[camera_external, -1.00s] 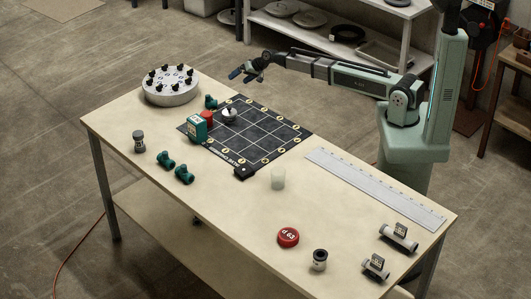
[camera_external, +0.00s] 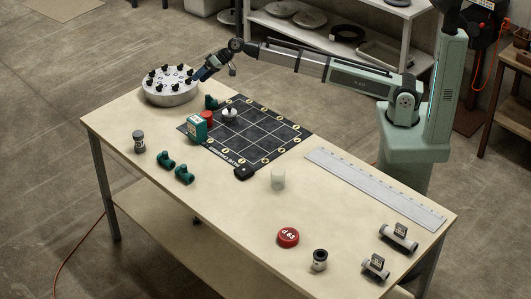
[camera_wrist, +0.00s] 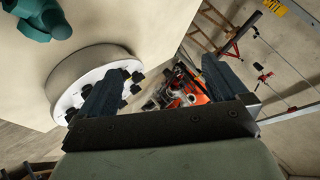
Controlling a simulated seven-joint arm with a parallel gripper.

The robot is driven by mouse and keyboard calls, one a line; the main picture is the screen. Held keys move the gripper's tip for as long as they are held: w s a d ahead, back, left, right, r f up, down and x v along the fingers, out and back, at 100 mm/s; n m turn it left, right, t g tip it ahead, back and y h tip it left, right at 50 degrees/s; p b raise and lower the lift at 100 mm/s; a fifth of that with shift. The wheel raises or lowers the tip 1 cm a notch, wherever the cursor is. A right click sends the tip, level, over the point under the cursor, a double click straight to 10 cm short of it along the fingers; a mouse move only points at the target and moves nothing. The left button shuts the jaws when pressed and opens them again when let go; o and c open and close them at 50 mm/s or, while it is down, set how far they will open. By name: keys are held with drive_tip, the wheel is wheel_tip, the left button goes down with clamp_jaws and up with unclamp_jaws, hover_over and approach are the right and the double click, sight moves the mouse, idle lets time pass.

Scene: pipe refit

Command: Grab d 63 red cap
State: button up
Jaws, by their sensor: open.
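The red cap marked d 63 (camera_external: 288,237) lies on the table near its front edge, with its label facing up. It is not visible in the wrist view. My gripper (camera_external: 195,79) is at the far left end of the table, beside the round grey fixture (camera_external: 170,92) and far from the red cap. In the wrist view my gripper (camera_wrist: 155,92) has its two dark fingers spread wide apart, with nothing between them. The fixture's white face and black knobs (camera_wrist: 98,92) show behind the left finger.
A black gridded board (camera_external: 258,133) carries a green box (camera_external: 197,128), another red cap (camera_external: 207,118) and a grey part. Green fittings (camera_external: 184,174) lie to its left. A translucent cylinder (camera_external: 278,179), a long ruler (camera_external: 375,187), a grey fitting (camera_external: 320,260) and pipe pieces (camera_external: 398,237) surround clear tabletop.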

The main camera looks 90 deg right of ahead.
drive_tip(key=s+a+f+n+g+y, duration=0.15)
drive_tip(key=a+n, duration=0.25)
drive_tip(key=a, duration=1.1)
drive_tip(key=s+a+n+g, duration=0.3)
drive_tip(key=a, duration=1.3)
drive_tip(key=s+a+n+g, duration=0.2)
drive_tip(key=s+a+n, duration=0.15)
drive_tip(key=a, duration=1.15)
drive_tip(key=n+g+h, duration=0.4)
drive_tip(key=n+h, duration=0.1)
drive_tip(key=n, duration=0.6)
approach(288, 235)
drive_tip(key=f, duration=0.3)
drive_tip(key=shift+d+f+m+t+y, duration=0.15)
drive_tip(key=shift+d+m+t+y, duration=0.05)
drive_tip(key=shift+m+t+y, duration=0.05)
drive_tip(key=shift+s+f, duration=0.2)
drive_tip(key=shift+f, duration=2.45)
drive_tip(key=shift+c, duration=0.3)
